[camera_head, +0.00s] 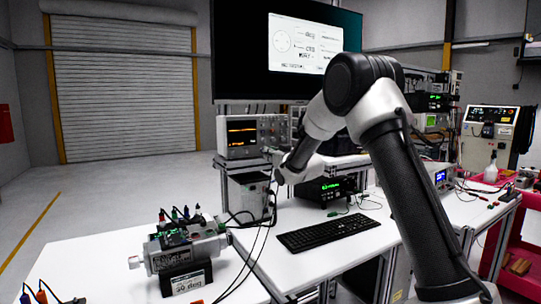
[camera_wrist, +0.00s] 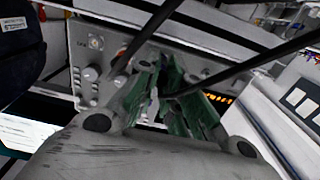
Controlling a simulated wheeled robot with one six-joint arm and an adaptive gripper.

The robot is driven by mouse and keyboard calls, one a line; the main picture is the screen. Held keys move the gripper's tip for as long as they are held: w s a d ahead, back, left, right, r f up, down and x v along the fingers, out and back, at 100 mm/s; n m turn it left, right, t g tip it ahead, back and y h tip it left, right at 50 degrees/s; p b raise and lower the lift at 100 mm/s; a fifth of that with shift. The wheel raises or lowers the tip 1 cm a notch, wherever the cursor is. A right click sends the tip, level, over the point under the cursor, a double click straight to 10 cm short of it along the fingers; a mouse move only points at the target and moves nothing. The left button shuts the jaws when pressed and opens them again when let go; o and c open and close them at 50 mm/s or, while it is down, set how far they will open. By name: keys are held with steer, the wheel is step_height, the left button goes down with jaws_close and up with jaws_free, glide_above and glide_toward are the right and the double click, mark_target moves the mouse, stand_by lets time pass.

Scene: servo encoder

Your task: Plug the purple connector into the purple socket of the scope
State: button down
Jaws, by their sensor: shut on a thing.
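The scope (camera_head: 241,134) stands at the back of the bench, its lit screen showing an orange trace. My gripper (camera_head: 271,155) is at the right part of its front. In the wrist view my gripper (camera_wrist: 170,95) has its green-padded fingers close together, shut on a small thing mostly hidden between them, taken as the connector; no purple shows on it. Dark cables cross the wrist view close by. The scope's grey panel (camera_wrist: 110,62) with knobs lies just beyond the fingertips. I cannot make out the purple socket or tell whether the connector touches the panel.
A grey motor unit (camera_head: 180,247) with coloured plugs stands on the left white table. Dark cables (camera_head: 266,232) hang in front of the bench. A keyboard (camera_head: 328,232) and a black instrument (camera_head: 325,190) are to the right. A large monitor (camera_head: 290,50) hangs above.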

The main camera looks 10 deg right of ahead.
steer(key=shift+w+a, duration=0.15)
steer(key=shift+w, duration=0.25)
stand_by(0.8)
steer(key=c, duration=1.5)
jaws_free()
steer(key=shift+o, duration=0.2)
steer(key=shift+s, duration=0.1)
